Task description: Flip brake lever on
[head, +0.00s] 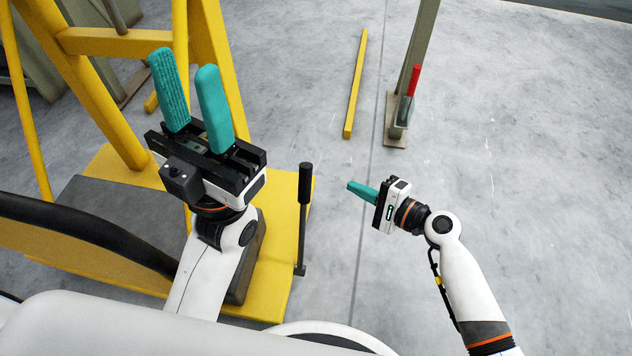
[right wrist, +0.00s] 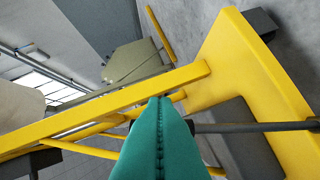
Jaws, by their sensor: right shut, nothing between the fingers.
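A black upright lever (head: 302,225) with a thicker grip at its top stands at the right edge of the yellow platform. A dark rod (right wrist: 255,127), which looks like this lever, runs behind my fingers in the right wrist view. A second lever with a red handle (head: 413,80) is on a grey-green post farther back. I cannot tell from the pictures which one is the brake lever. My right gripper (head: 354,187) is shut and empty, to the right of the black lever with a gap between them, its teal fingers pointing left. My left gripper (head: 184,62) is open and empty, fingers pointing up.
The yellow frame (head: 110,42) and its platform (head: 275,260) fill the left side, near my left arm. A yellow bar (head: 356,85) lies on the grey floor. The floor to the right is clear.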

